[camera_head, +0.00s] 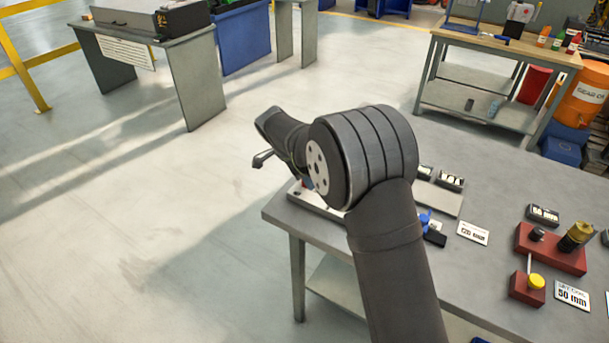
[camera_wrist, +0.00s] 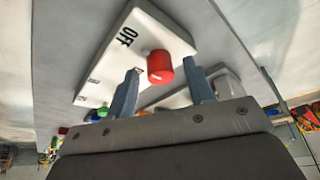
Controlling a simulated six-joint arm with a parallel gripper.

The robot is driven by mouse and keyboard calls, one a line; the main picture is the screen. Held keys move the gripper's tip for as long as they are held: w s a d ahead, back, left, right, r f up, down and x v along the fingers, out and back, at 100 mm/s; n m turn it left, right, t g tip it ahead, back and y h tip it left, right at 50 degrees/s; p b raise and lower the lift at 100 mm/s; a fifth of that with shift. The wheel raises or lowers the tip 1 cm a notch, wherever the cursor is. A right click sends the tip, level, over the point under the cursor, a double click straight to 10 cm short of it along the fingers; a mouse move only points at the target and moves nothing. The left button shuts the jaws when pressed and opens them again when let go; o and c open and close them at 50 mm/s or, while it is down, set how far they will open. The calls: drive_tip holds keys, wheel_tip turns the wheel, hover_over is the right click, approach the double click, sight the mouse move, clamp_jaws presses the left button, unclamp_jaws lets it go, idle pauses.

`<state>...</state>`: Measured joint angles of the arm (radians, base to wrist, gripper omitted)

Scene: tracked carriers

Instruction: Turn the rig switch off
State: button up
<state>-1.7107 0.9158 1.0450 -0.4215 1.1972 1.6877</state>
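The rig switch is a red round knob (camera_wrist: 160,67) on a white panel (camera_wrist: 150,28) marked OFF in black, in the wrist view. A small pale mark shows on the knob; I cannot tell which setting it points to. My gripper (camera_wrist: 162,80) is open, with one finger on each side of the knob. I cannot tell whether either finger touches it.
On the bench (camera_head: 400,225), a white 120 mm card (camera_head: 473,232), a blue-and-black item (camera_head: 433,230) and a dark red fixture with a brass piece (camera_head: 553,250) lie to the right. A yellow-knobbed red block (camera_head: 528,287) stands nearer. Open floor (camera_head: 150,230) lies left.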

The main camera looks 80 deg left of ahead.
drive_tip(key=shift+r, duration=0.15)
drive_tip(key=v, duration=1.7)
drive_tip(key=x, duration=1.7)
